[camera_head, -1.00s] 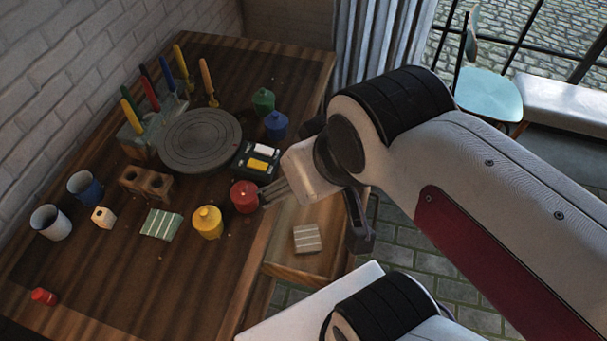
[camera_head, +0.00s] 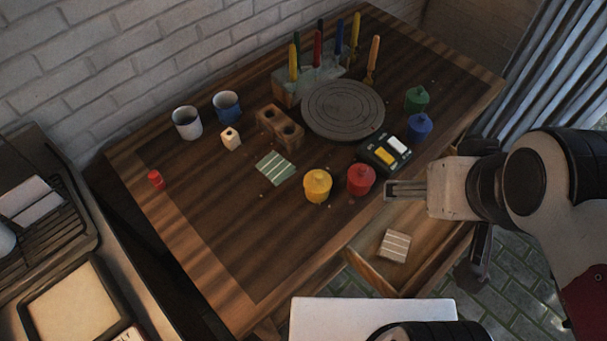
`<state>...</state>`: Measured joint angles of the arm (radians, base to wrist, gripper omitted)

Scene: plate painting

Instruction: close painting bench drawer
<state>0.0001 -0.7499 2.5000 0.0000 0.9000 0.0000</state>
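The painting bench (camera_head: 215,245) is a dark wooden table with a lighter border. Its drawer (camera_head: 372,272) is pulled out from the front edge, at the lower right. A pale striped block or cloth (camera_head: 395,246) lies inside it. My gripper (camera_head: 392,190) is above the drawer's inner end, close to the bench edge and just right of the red pot. Its fingers point left and hold nothing that I can see. Whether they are parted is not clear.
Red (camera_head: 361,180), yellow (camera_head: 317,186), blue (camera_head: 420,127) and green (camera_head: 416,99) pots stand on the bench. A dark paint box (camera_head: 384,155), a round turntable (camera_head: 342,110), a brush rack, two cups and a green striped cloth (camera_head: 275,168) are there too. A dark rack (camera_head: 45,215) stands left.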

